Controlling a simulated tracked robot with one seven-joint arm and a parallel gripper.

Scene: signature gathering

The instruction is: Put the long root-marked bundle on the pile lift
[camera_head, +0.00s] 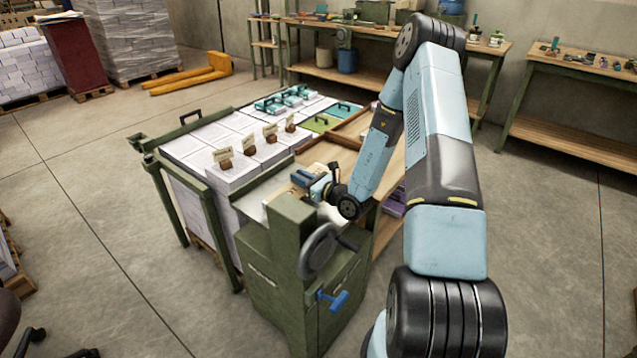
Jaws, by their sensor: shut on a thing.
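My gripper (303,180), with dark blue fingers, is low over the pale metal top of a green machine with a handwheel (319,250). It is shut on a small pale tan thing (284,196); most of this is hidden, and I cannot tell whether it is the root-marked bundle. Just behind stands a green-framed rack (222,243) with tall white paper stacks (195,145). Several brown blocks with small cards (247,146) sit on the stacks. The card marks are too small to read. I cannot tell which fixture is the pile lift.
Teal-handled items (283,103) and a green one (321,123) lie on the far stacks. A wooden board (343,150) adjoins the machine on the right. Workbenches (570,68) stand behind. The floor at front left is mostly clear.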

